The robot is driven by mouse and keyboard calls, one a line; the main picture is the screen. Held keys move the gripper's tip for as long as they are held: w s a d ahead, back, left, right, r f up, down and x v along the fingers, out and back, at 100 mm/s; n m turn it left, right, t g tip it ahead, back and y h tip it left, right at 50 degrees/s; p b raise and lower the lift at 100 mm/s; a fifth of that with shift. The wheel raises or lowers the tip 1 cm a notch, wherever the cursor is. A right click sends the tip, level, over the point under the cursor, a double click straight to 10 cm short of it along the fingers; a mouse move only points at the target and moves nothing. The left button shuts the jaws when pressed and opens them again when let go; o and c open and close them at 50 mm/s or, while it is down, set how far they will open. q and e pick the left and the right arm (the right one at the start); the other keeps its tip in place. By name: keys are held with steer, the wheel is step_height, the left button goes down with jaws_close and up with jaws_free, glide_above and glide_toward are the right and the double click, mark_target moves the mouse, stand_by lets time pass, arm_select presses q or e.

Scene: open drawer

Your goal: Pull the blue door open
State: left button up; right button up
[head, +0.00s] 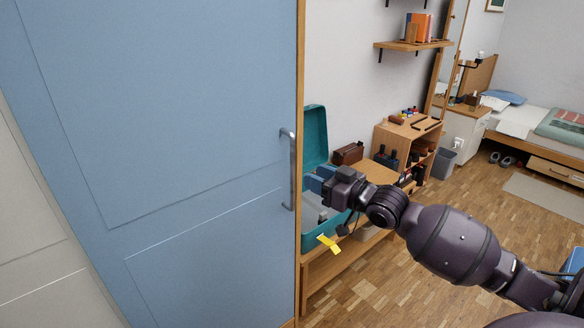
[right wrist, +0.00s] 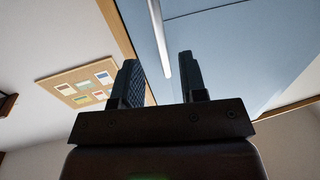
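The blue door (head: 190,120) fills the left of the head view and looks closed against its wooden edge. Its vertical metal handle (head: 291,170) is near the door's right side. My right gripper (head: 325,187) is just right of the handle in the head view. In the right wrist view my right gripper (right wrist: 158,60) is open, with its two dark fingers apart. The handle (right wrist: 158,35) shows there as a pale bar, lined up with the gap between the fingers. I cannot tell whether it is inside the gap or beyond it. My left gripper is not in view.
An open teal case (head: 316,133) stands on a low wooden bench (head: 340,262) behind my right gripper. A yellow strip (head: 329,243) hangs at the case's front. A wooden shelf unit (head: 408,133) and a bed (head: 520,122) are farther back.

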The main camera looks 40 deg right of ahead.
mark_target(293, 167)
steer(key=shift+b+x, duration=0.3)
steer(key=shift+x, duration=3.6)
steer(key=shift+f, duration=0.1)
jaws_close()
